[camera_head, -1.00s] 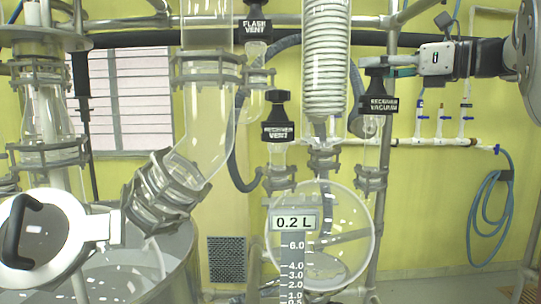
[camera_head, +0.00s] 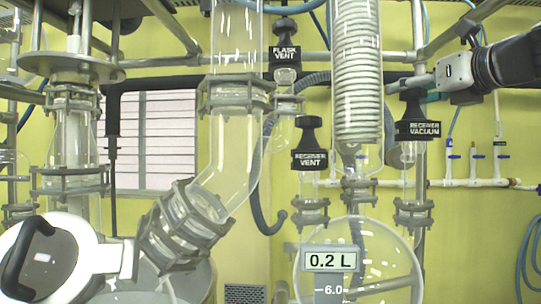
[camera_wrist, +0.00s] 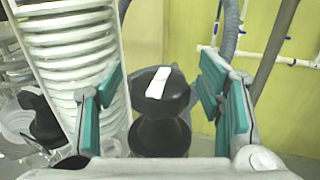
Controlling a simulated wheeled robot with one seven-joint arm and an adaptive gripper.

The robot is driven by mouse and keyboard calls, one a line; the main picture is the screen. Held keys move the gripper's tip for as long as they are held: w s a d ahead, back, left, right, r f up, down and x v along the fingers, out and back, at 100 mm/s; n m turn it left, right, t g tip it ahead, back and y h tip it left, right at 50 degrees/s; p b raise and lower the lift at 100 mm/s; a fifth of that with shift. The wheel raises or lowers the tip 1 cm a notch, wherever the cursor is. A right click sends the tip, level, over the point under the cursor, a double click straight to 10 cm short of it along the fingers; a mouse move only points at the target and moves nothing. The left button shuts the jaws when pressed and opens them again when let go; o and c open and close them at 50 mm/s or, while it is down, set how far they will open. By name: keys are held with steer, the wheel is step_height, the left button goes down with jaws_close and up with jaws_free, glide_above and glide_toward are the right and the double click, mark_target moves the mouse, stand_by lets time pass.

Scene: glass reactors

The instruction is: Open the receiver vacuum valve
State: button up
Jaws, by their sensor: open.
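The receiver vacuum valve (camera_head: 418,128) is a black knob with a label reading "RECEIVER VACUUM", on a glass neck right of the coil condenser. In the wrist view its round black knob (camera_wrist: 170,102) has a white bar on top, and a wider black part shows below. My gripper (camera_wrist: 160,88) is open, with teal pads on both sides of the knob and visible gaps between pads and knob. In the head view my gripper (camera_head: 408,89) comes in from the upper right at the knob's top; its fingertips are partly hard to make out.
The receiver vent valve (camera_head: 308,145) and flask vent valve (camera_head: 284,55) stand to the left. The coil condenser (camera_head: 357,80) is close on the left, also in the wrist view (camera_wrist: 75,70). The glass receiver (camera_head: 375,255) is below. A metal post and white pipe (camera_head: 470,183) are behind.

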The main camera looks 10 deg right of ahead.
steer(key=m+h+p, duration=0.1)
steer(key=h, duration=0.1)
steer(key=m+h+p, duration=0.2)
steer(key=shift+s+r+h, duration=0.15)
steer(key=shift+h, duration=0.25)
steer(key=m+g+h+p, duration=0.1)
steer(key=m+h+p, duration=0.1)
steer(key=h+p, duration=0.2)
steer(key=shift+d+m+g+p, duration=0.1)
steer(key=shift+m+g+p, duration=0.3)
steer(key=shift+p, duration=0.35)
